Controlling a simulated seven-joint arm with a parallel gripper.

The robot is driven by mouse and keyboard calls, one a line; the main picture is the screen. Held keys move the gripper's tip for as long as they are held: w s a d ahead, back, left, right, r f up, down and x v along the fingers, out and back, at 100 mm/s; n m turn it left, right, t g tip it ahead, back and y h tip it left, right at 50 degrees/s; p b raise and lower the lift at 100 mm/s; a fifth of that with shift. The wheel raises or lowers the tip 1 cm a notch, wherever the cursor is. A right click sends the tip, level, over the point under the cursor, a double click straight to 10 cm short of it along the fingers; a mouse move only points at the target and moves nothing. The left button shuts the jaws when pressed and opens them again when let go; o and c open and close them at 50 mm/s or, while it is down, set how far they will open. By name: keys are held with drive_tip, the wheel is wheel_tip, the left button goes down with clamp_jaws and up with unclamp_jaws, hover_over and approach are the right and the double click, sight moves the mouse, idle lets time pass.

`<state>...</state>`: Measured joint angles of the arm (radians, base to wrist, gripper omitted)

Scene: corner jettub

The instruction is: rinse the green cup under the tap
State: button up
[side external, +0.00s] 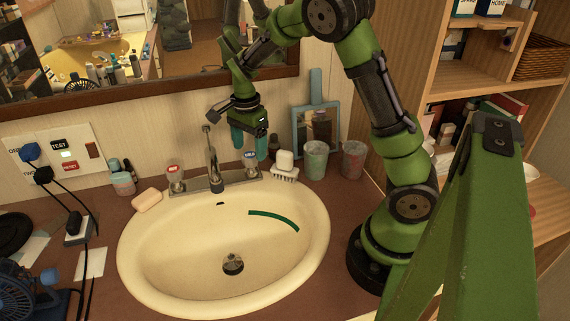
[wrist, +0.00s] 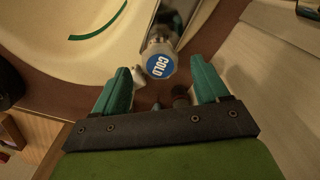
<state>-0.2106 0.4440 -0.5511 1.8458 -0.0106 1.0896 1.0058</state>
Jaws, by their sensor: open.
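My gripper (side external: 249,146) is open, pointing down over the blue-capped cold tap handle (side external: 250,159). In the wrist view, my gripper (wrist: 161,78) has its teal fingers apart, with the handle marked COLD (wrist: 160,64) between them; contact is not clear. The tap spout (side external: 213,165) stands at the back of the cream sink (side external: 160,262), with no water stream visible. A greenish cup (side external: 315,161) stands upright on the counter right of the tap, apart from my gripper. It is not clearly visible in the wrist view.
A reddish cup (side external: 353,160) stands right of the greenish one. A red-capped hot handle (side external: 174,172) and soap (side external: 147,200) are left. The basin is open, with a green curved strip (side external: 274,217).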

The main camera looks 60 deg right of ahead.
drive_tip(key=shift+f, duration=1.45)
drive_tip(key=shift+c, duration=0.3)
drive_tip(key=c, duration=1)
drive_tip(key=shift+n, duration=0.3)
drive_tip(key=shift+r+n, duration=0.1)
drive_tip(key=shift+n, duration=2.7)
drive_tip(key=o, duration=1.1)
drive_tip(key=shift+c, duration=0.2)
